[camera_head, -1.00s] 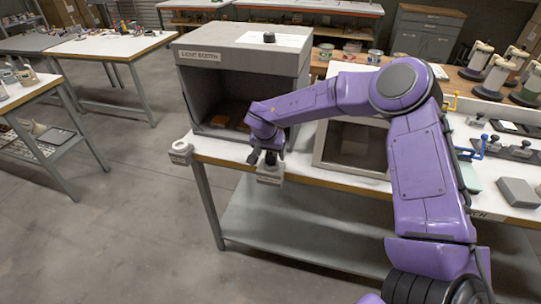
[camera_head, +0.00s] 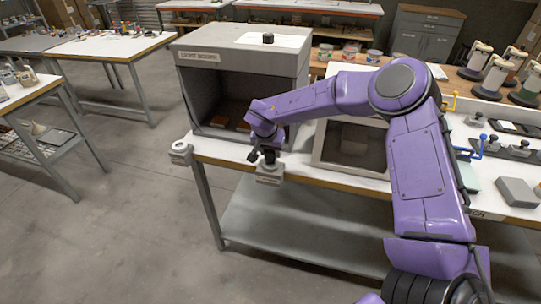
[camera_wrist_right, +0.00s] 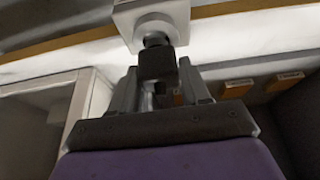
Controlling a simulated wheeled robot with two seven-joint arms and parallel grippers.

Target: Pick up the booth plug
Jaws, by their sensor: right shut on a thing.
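The booth plug (camera_wrist_right: 157,64) is a dark block with a narrower round front part. It sits between the fingers of my right gripper (camera_wrist_right: 156,90) in the right wrist view. In the head view, my right gripper (camera_head: 264,155) points down at the table's front edge, shut on the plug, which is mostly hidden there. The plug's front end meets the round opening of a pale socket box (camera_wrist_right: 150,22), which also shows in the head view (camera_head: 269,174). I cannot tell how deep it sits. My left gripper is not in view.
A second pale socket (camera_head: 181,150) is at the table's left corner. The grey light booth (camera_head: 240,62) stands open behind my gripper, with brown pieces inside. A grey-framed box (camera_head: 352,145) stands to the right. The floor in front is clear.

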